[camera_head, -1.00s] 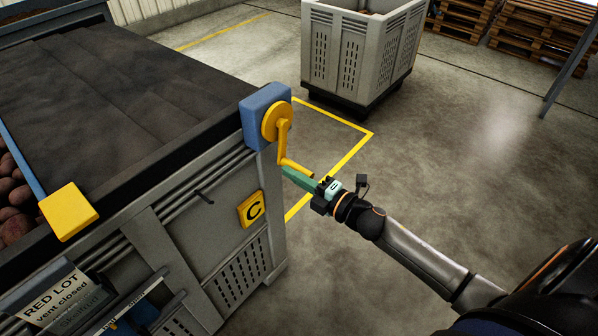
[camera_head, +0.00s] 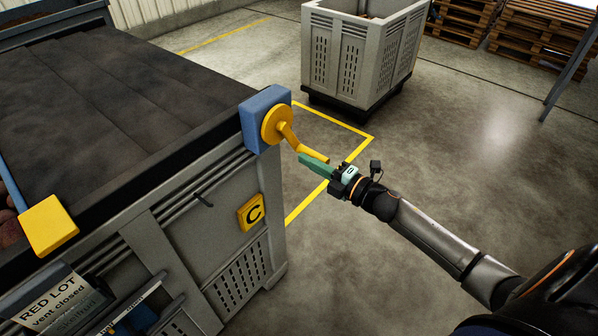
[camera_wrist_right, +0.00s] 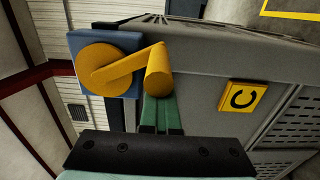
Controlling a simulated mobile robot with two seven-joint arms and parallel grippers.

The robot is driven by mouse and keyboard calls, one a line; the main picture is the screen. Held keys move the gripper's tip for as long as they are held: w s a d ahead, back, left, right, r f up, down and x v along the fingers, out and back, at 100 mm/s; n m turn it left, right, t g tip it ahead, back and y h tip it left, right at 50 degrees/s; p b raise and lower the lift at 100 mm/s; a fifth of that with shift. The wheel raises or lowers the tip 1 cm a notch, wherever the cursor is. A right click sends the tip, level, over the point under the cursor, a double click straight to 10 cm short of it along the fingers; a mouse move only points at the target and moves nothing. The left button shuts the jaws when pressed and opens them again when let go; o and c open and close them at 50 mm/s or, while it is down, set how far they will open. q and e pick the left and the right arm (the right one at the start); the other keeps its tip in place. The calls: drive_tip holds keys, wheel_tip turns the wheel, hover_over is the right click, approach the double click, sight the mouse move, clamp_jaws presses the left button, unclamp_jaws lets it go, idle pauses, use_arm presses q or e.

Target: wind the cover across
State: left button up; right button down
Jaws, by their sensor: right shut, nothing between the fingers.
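The dark cover (camera_head: 120,90) lies over most of the grey bin marked C. A yellow end block (camera_head: 48,226) with a blue bar (camera_head: 11,180) sits at the cover's left edge. The yellow crank (camera_head: 290,137) is mounted on a blue housing (camera_head: 253,112) at the bin's corner, its arm pointing down and right. My right gripper (camera_head: 303,158) has green fingers, shut and empty, against or just under the crank handle. In the right wrist view the handle (camera_wrist_right: 158,70) stands right above the fingertips; contact is unclear. My left gripper is not in view.
A yellow C plate (camera_head: 251,212) is on the bin's side. Another grey crate (camera_head: 355,55) and wooden pallets (camera_head: 540,30) stand at the back. The floor on the right is clear.

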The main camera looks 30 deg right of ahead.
drive_tip(key=d+r, duration=0.1)
drive_tip(key=w+d+r+p, duration=0.1)
drive_tip(key=d, duration=0.1)
drive_tip(key=shift+w+r, duration=0.1)
drive_tip(key=shift+r, duration=0.2)
wheel_tip(320, 180, up, 7)
drive_tip(key=d+p, duration=0.1)
drive_tip(key=p, duration=0.5)
drive_tip(key=shift+w+d, duration=0.4)
drive_tip(key=s+a+r+p, duration=0.1)
drive_tip(key=a+r+p, duration=0.2)
drive_tip(key=r, duration=0.3)
drive_tip(key=s+a+r+p, duration=0.1)
drive_tip(key=a+r+p, duration=0.2)
drive_tip(key=r+p, duration=0.3)
drive_tip(key=shift+s+r, duration=0.25)
drive_tip(key=c, duration=1.6)
unclamp_jaws()
